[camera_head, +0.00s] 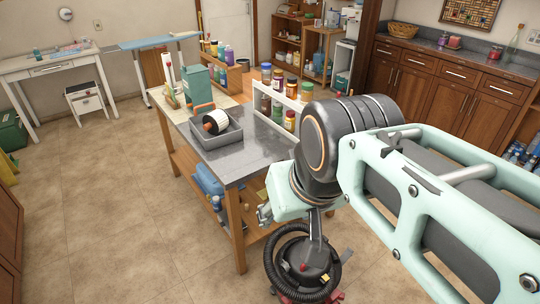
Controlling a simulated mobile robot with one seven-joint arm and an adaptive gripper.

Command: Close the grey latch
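I cannot make out a grey latch for certain in the head view. A dark canister vacuum (312,256) with a coiled black hose and red and yellow parts stands on the floor below my arm, and its upper part is partly hidden. My gripper (264,214) shows only as a small grey piece beside the mint wrist, near the table's front right leg. Most of it is hidden by my own arm, and its fingers are too small to read. I see nothing held in it.
A grey-topped wooden table (250,158) carries a grey tray (222,133) with a roll, and a white rack (284,101) of jars. Blue containers (209,186) sit on its lower shelf. Wooden cabinets (440,82) line the back right. The tiled floor (120,210) at left is clear.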

